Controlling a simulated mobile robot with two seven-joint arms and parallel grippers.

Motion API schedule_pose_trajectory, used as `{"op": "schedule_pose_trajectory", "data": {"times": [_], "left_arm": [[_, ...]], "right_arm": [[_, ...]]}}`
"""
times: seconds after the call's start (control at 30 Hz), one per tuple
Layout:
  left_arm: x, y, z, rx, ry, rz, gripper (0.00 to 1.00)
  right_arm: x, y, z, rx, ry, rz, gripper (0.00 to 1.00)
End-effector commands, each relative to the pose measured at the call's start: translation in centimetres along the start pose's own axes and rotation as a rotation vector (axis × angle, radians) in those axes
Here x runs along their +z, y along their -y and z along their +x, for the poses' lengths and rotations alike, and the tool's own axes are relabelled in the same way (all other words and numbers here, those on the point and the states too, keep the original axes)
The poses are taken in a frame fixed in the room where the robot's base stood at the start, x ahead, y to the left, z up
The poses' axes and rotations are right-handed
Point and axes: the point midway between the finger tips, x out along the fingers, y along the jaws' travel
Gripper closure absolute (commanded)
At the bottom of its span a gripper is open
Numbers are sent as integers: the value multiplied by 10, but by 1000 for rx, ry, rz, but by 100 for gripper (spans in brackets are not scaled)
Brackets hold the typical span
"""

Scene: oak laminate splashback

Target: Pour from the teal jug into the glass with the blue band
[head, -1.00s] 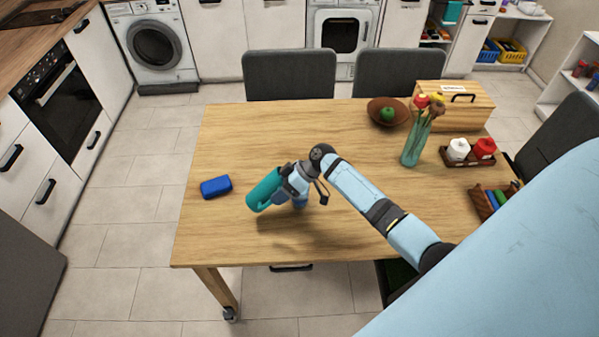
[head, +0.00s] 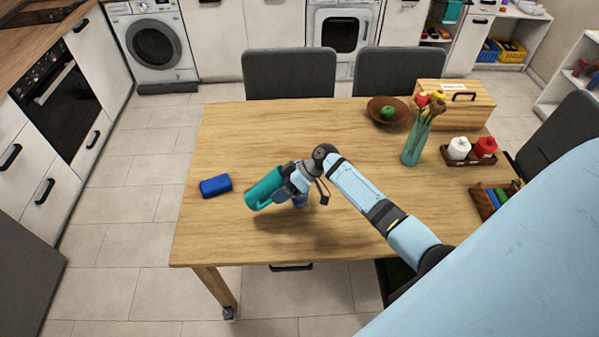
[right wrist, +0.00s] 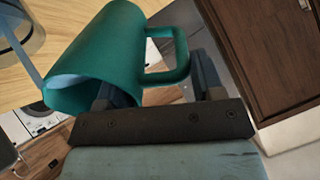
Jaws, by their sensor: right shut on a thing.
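The teal jug (head: 264,188) is held tilted above the table, well over on its side, its handle toward my right gripper. My right gripper (head: 284,180) is shut on the jug's handle. In the right wrist view the jug (right wrist: 112,62) fills the upper left, and its handle (right wrist: 180,60) passes between the fingers (right wrist: 160,95). Part of a clear glass with a bluish band (right wrist: 22,35) shows at the upper left corner. In the head view a bit of blue (head: 300,201) below the gripper seems to be this glass, mostly hidden. Any liquid cannot be made out. My left gripper is not in view.
A blue block (head: 215,186) lies on the wooden table (head: 240,135) to the left. At the right are a flower vase (head: 412,148), a brown bowl (head: 376,108) with a green fruit, a wooden box (head: 470,105) and a condiment tray (head: 463,163). The front middle is clear.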

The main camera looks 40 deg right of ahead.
Motion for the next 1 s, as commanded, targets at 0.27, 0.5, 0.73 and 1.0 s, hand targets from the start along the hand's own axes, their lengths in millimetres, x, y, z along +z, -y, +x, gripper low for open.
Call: {"op": "schedule_pose_trajectory", "data": {"times": [0.27, 0.5, 0.73, 1.0], "left_arm": [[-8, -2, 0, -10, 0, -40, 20], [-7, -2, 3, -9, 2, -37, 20], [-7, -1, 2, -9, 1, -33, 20], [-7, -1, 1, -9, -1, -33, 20]], "right_arm": [[-10, 4, 14, 135, 235, -20, 89], [-8, 4, 25, 166, 293, -9, 89], [-14, 7, 45, 233, 422, -13, 89], [-24, 13, 70, 359, 661, -5, 89]]}}
